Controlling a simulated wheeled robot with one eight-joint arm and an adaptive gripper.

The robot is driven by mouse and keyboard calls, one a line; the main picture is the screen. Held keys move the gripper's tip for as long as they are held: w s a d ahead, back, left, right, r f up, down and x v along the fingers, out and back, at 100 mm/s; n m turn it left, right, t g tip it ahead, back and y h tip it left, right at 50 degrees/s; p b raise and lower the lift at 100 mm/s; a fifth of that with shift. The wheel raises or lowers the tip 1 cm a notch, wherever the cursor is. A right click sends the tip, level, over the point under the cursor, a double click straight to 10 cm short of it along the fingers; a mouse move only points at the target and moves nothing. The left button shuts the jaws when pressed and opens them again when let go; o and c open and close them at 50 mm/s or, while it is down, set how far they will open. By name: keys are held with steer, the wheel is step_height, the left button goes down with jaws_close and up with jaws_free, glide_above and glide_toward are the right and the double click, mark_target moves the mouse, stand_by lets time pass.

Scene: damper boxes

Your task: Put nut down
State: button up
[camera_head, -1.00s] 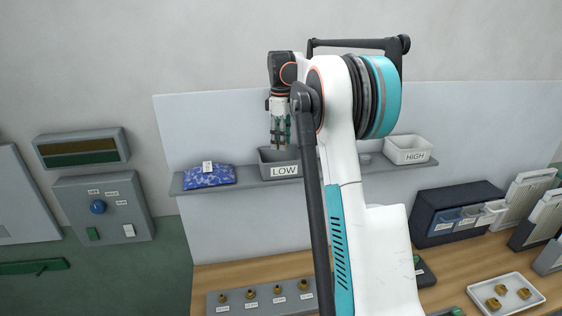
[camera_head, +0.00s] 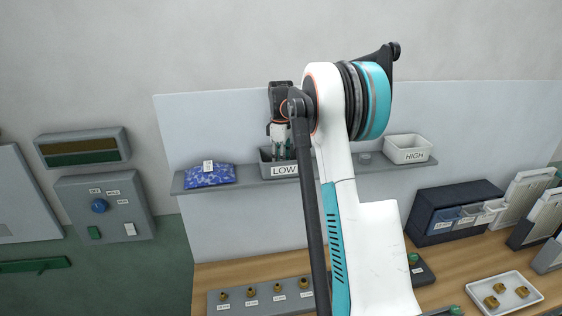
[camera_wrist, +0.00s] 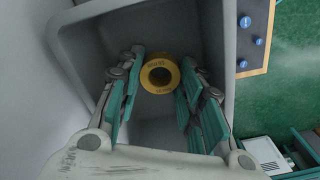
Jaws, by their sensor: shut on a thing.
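The nut (camera_wrist: 160,59) is a brass-yellow ring with a round hole, seen between the green finger pads in the wrist view. My gripper (camera_wrist: 158,88) is shut on it. The grey box labelled LOW (camera_head: 285,171) stands on the wall shelf; its walls (camera_wrist: 215,58) surround the fingers and nut in the wrist view. In the head view my gripper (camera_head: 281,156) points down with its fingertips at the box's opening, partly behind its front wall. The nut is hidden in the head view. I cannot tell whether it touches the box floor.
A white box labelled HIGH (camera_head: 408,150) stands on the shelf (camera_head: 235,182) at right. A blue patterned bag (camera_head: 209,176) lies at left. Below, the bench holds a rack of brass parts (camera_head: 262,300) and a white tray (camera_head: 503,306) with several nuts.

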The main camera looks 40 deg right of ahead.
steer(key=o, duration=0.9)
steer(key=shift+f, duration=0.15)
step_height(320, 180, up, 12)
steer(key=shift+r+b, duration=0.2)
steer(key=shift+b, duration=0.2)
